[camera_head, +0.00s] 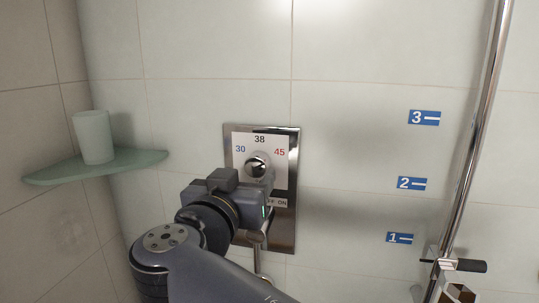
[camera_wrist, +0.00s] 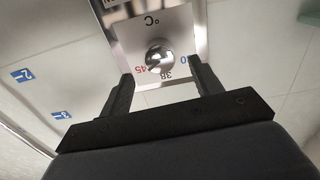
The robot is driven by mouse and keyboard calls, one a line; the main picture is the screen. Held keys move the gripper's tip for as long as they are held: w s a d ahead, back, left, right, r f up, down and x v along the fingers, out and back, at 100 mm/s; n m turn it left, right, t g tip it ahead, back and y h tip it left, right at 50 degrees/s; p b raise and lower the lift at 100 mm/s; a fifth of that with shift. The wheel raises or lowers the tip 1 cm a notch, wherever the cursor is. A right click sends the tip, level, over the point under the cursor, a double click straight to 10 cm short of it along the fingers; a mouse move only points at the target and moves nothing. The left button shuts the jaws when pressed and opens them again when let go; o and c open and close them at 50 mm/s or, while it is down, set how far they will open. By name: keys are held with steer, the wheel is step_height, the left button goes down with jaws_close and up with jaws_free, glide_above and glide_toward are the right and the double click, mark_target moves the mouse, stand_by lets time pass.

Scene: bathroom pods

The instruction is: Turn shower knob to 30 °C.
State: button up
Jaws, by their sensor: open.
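The round chrome shower knob (camera_head: 257,166) sits on a white dial with a blue 30 at left, a black 38 at top and a red 45 at right. The dial is on a chrome wall plate (camera_head: 288,232). In the wrist view the knob (camera_wrist: 159,58) appears upside down, between and beyond my fingers. My gripper (camera_wrist: 162,88) is open and empty, its two fingers spread either side of the dial. In the head view my gripper (camera_head: 262,205) is just below the knob and hides the lower dial. I cannot tell exactly where the knob's pointer is.
A green glass corner shelf (camera_head: 60,173) with a pale cup (camera_head: 94,137) is at left. At right are blue labels 3 (camera_head: 424,118), 2 (camera_head: 412,184) and 1 (camera_head: 400,238), beside a chrome rail (camera_head: 474,140) with a dark-handled holder (camera_head: 462,265). The wall between is bare.

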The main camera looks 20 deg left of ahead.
mark_target(255, 167)
steer(key=shift+w+a+p, duration=0.15)
steer(key=shift+w+p, duration=0.05)
steer(key=shift+w, duration=1)
steer(key=shift+w+a+p, duration=0.1)
steer(key=shift+w+p, duration=0.1)
steer(key=shift+w, duration=0.95)
steer(key=c, duration=1)
